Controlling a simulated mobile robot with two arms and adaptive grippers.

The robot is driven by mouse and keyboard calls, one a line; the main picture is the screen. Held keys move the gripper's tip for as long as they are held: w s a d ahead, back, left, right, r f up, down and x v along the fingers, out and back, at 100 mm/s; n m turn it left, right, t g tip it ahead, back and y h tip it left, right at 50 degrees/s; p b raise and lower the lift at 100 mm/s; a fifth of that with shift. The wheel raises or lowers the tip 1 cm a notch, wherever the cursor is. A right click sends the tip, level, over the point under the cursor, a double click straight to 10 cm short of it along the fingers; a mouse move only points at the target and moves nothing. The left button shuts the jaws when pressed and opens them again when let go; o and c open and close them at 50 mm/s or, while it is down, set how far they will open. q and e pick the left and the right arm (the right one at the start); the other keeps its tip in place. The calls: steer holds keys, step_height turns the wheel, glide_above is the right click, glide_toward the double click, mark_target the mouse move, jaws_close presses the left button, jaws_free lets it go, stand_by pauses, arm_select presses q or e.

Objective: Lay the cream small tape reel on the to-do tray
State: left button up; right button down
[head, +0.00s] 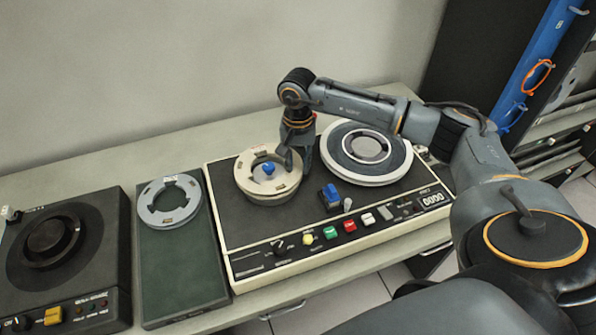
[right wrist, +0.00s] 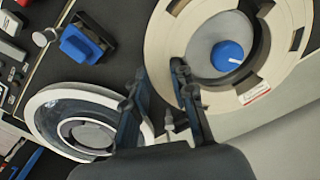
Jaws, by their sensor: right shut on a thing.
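The cream small tape reel (head: 249,183) is at the left hub of the tape deck, around a blue knob (head: 268,169). My right gripper (head: 294,160) is at its right edge, shut on the rim. In the right wrist view the fingers (right wrist: 160,72) are on either side of the rim of the cream reel (right wrist: 165,42), with the blue knob in the reel's centre hole. A flat dark green tray (head: 180,268) lies left of the deck; I see no readable label that tells whether it is the to-do tray. My left gripper is not in view.
A grey reel (head: 153,214) lies at the back of the green tray, whose front is bare. The deck (head: 227,232) has a large white-rimmed reel (head: 345,171) on the right and raised switches in front. A black turntable-like unit (head: 105,278) stands at far left.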

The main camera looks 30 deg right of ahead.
steer(key=shift+r+p, duration=0.75)
steer(key=shift+r, duration=1.2)
